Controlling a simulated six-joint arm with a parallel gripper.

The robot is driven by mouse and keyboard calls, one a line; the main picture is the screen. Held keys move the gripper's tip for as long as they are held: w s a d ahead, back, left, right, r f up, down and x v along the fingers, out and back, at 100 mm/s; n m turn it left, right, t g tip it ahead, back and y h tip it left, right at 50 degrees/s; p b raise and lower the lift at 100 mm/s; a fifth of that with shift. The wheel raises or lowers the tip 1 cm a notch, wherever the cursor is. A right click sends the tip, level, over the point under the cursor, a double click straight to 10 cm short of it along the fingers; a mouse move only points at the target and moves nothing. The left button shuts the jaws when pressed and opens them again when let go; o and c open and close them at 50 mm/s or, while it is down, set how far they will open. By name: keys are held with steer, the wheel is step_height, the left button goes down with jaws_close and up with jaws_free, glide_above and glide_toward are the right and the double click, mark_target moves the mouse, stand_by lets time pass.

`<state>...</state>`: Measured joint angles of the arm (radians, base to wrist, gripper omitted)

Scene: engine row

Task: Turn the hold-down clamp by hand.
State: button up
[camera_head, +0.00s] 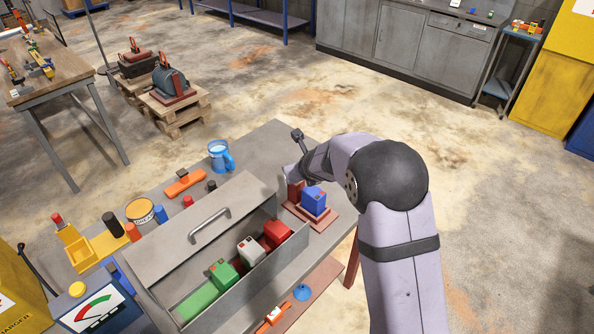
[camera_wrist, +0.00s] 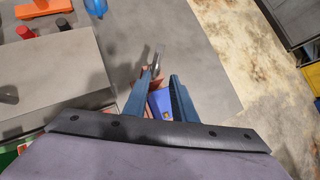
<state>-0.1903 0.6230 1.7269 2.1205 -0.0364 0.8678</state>
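A blue battery block (camera_head: 314,198) sits on a red base (camera_head: 325,220) at the table's right end. A red upright piece (camera_head: 295,189) stands at its left. In the wrist view a small grey metal part (camera_wrist: 156,62), seemingly the hold-down clamp's handle, shows beside a bit of red. My gripper (camera_wrist: 160,76) has its two dark blue fingers apart, with the handle by the left fingertip; I cannot tell whether they touch. The blue block (camera_wrist: 160,103) shows lower between the fingers. In the head view my wrist hides the clamp and fingertips.
A grey open box (camera_head: 155,256) with a raised lid and handle holds green, white and red blocks. A blue mug (camera_head: 220,157), an orange tool (camera_head: 184,184) and a tin (camera_head: 140,212) stand behind it. The floor to the right is clear.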

steer(key=shift+a+r+m, duration=0.1)
steer(key=shift+a+m, duration=0.2)
steer(key=shift+m, duration=0.6)
steer(key=shift+w, duration=0.1)
steer(key=shift+p+x, duration=0.5)
steer(key=shift+x, duration=3.15)
steer(key=shift+a, duration=0.1)
jaws_close()
